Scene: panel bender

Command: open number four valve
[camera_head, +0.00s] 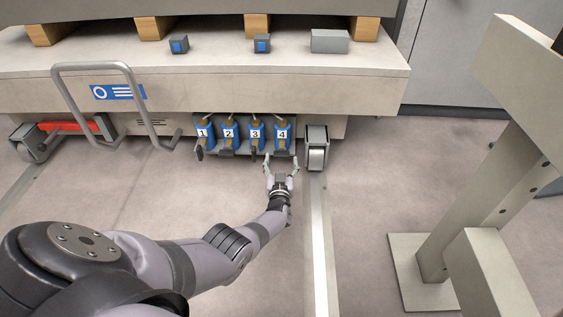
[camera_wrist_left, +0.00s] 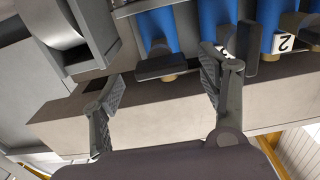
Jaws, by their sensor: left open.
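The number four valve (camera_head: 283,133) is a blue body with a white "4" label, rightmost in a row under the machine's edge. My left gripper (camera_head: 281,165) is open just in front of and below it. In the left wrist view, my open left gripper (camera_wrist_left: 165,92) has one finger on each side of a dark lever (camera_wrist_left: 168,67), which lies crosswise below the rightmost valve's blue body (camera_wrist_left: 158,32). The lever is in line with the space between the fingertips; I cannot tell whether they touch it. My right gripper is not in view.
Valves one (camera_head: 203,133), two (camera_head: 229,133) and three (camera_head: 256,133) stand close to the left, with levers hanging. A caster wheel (camera_head: 316,155) is close on the right. A metal rail handle (camera_head: 132,95) sticks out at the left. The floor in front is clear.

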